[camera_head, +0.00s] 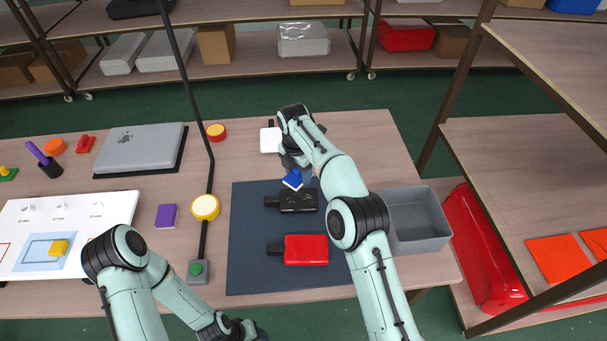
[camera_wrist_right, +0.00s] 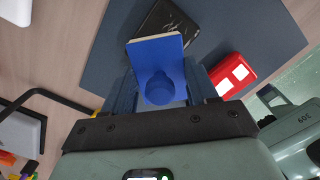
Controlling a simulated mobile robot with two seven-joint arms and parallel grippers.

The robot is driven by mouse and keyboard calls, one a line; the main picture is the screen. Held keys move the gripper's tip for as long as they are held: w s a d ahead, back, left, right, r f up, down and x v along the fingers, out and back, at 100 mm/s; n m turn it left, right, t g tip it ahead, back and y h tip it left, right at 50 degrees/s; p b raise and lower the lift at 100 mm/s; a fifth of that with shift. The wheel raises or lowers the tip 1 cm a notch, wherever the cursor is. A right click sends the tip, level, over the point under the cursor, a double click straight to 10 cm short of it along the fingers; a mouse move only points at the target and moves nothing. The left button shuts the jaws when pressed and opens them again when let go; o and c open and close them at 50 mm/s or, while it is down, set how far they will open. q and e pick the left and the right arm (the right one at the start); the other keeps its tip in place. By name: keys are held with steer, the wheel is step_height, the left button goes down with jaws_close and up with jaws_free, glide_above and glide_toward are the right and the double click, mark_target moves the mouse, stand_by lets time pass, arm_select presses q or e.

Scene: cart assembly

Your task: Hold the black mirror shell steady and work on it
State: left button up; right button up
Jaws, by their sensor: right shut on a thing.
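The black mirror shell (camera_head: 299,201) lies on the dark mat, with a short stub at its left; it also shows in the right wrist view (camera_wrist_right: 163,22), partly hidden by the blue block. My right gripper (camera_head: 293,165) is shut on the knob of a blue block (camera_head: 293,180) with a thin tan face layer. The block (camera_wrist_right: 157,52) is at the far edge of the black shell; I cannot tell whether they touch. A red mirror shell (camera_head: 306,250) lies nearer on the mat. My left gripper (camera_head: 250,330) is at the bottom edge, mostly cut off, away from the shells.
The dark mat (camera_head: 250,222) has bare room at its left. A grey bin (camera_head: 420,220) stands right of my right arm. A lamp-like yellow-rimmed disc (camera_head: 205,207), a purple block (camera_head: 166,216) and a green-button box (camera_head: 199,271) are left of the mat.

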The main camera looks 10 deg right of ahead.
steer(key=f, duration=0.1)
steer(key=a+f, duration=0.1)
steer(key=f, duration=0.1)
steer(key=a+f, duration=0.1)
steer(key=f, duration=0.1)
steer(key=shift+w+a, duration=0.1)
steer(key=shift+a, duration=0.15)
steer(key=d, duration=0.5)
steer(key=shift+r, duration=0.1)
steer(key=shift+d+r, duration=0.1)
steer(key=shift+r, duration=0.85)
